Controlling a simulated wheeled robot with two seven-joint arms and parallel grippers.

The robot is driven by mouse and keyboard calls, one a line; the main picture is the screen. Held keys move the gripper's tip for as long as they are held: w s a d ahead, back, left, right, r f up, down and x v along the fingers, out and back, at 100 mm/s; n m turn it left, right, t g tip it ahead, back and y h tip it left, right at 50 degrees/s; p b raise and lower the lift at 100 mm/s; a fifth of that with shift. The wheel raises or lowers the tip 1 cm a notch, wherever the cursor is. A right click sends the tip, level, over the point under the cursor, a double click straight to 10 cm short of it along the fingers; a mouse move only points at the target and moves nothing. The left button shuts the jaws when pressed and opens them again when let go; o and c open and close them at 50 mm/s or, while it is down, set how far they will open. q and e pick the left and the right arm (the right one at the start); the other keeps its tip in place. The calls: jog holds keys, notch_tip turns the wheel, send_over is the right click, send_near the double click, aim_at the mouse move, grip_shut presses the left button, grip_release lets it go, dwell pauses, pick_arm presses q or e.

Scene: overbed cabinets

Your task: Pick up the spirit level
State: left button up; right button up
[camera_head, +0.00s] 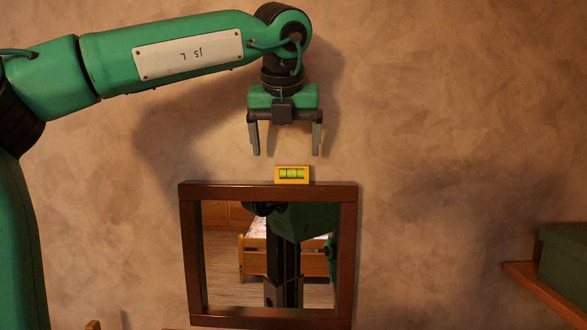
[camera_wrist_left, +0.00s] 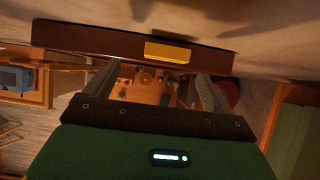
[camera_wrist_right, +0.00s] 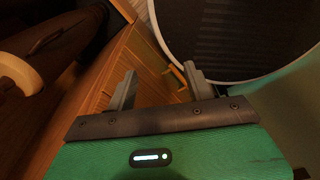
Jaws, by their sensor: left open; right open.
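The spirit level (camera_head: 292,174) is small and yellow with a green vial. It lies on the top edge of a dark wooden mirror frame (camera_head: 190,250) against the wall. My left gripper (camera_head: 286,154) is open and empty, pointing down just above the level, with its fingers wider apart than the level is long. In the left wrist view the level (camera_wrist_left: 168,52) shows as a yellow block on the frame's top (camera_wrist_left: 90,38), beyond the fingertips of the left gripper (camera_wrist_left: 155,80). My right gripper (camera_wrist_right: 160,82) is open and empty in the right wrist view, away from the level.
A wooden shelf (camera_head: 545,290) with a green box (camera_head: 565,262) is at the right. The mirror glass (camera_head: 220,270) reflects a bed and parts of me. The wall around the mirror is bare. A round, dark object with a pale rim (camera_wrist_right: 235,40) is near my right gripper.

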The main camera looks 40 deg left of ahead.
aim_at(292, 168)
pick_arm(q)
jog(key=shift+w+f, duration=0.5)
jog(key=shift+f, duration=0.05)
jog(key=shift+f+p, duration=0.1)
jog(key=shift+p, duration=0.3)
jog(key=p+x, duration=0.3)
jog(key=x, duration=0.1)
jog(key=shift+w, duration=0.3)
jog(key=shift+w+f, duration=0.1)
jog(key=shift+f, duration=0.2)
jog(key=shift+c, duration=0.5)
jog(key=c, duration=1)
jog(key=shift+o, duration=0.2)
pick_arm(e)
jog(key=r, duration=0.4)
jog(key=shift+w+d+r, duration=0.25)
jog(key=shift+w+d, duration=0.05)
jog(key=shift+w, duration=0.05)
